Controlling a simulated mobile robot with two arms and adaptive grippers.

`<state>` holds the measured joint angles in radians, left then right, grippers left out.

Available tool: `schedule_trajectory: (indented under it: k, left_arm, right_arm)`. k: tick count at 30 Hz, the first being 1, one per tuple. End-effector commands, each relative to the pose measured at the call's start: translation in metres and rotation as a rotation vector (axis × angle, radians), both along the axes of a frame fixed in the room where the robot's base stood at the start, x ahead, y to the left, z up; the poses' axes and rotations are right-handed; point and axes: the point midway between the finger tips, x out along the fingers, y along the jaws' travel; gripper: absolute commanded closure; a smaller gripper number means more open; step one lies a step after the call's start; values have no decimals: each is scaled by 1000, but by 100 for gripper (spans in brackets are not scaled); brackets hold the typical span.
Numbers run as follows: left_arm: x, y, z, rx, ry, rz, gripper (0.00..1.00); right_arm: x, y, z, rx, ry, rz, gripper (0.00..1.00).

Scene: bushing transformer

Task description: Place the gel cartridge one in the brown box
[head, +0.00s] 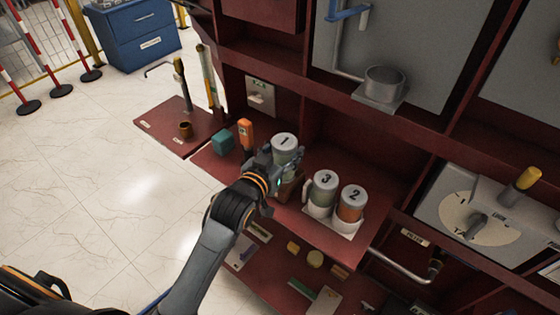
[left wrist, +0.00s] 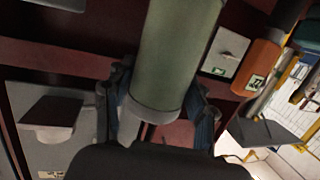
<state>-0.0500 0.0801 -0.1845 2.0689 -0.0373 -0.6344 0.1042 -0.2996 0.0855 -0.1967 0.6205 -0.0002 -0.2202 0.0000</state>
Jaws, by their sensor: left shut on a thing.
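Gel cartridge one (head: 284,142) is a cylinder with a grey top marked 1. My left gripper (head: 284,161) is shut on it from the near left side. In the left wrist view the cartridge's green body (left wrist: 175,55) and a grey end band stand between the two fingers (left wrist: 160,108). A brown box (head: 291,188) shows partly just below the cartridge and gripper on the red shelf. The gripper hides much of it, and I cannot tell whether the cartridge touches it. My right gripper is not in view.
Cartridges 3 (head: 324,186) and 2 (head: 351,203) stand in a white holder (head: 345,231) close to the right. An orange device (head: 246,133) and a teal block (head: 222,142) stand to the left. A lower shelf holds several small items.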

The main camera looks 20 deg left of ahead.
Motion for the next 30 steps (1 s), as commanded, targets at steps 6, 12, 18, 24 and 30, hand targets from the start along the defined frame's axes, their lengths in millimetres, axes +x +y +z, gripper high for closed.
schedule_trajectory:
  k: [6, 12, 18, 24, 30]
  left_arm:
    - [22, 13, -31, 1, -1, 0, 86]
    - [31, 19, -46, 1, 1, 0, 86]
    - [29, 18, -70, 0, 0, -1, 86]
    - [29, 17, -72, 0, -3, -1, 86]
    - [29, 18, -76, 0, 1, -1, 42]
  right_arm:
    - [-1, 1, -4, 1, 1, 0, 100]
    - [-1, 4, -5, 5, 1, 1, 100]
    - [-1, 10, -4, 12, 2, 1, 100]
    - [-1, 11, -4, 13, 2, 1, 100]
    - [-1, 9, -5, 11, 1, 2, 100]
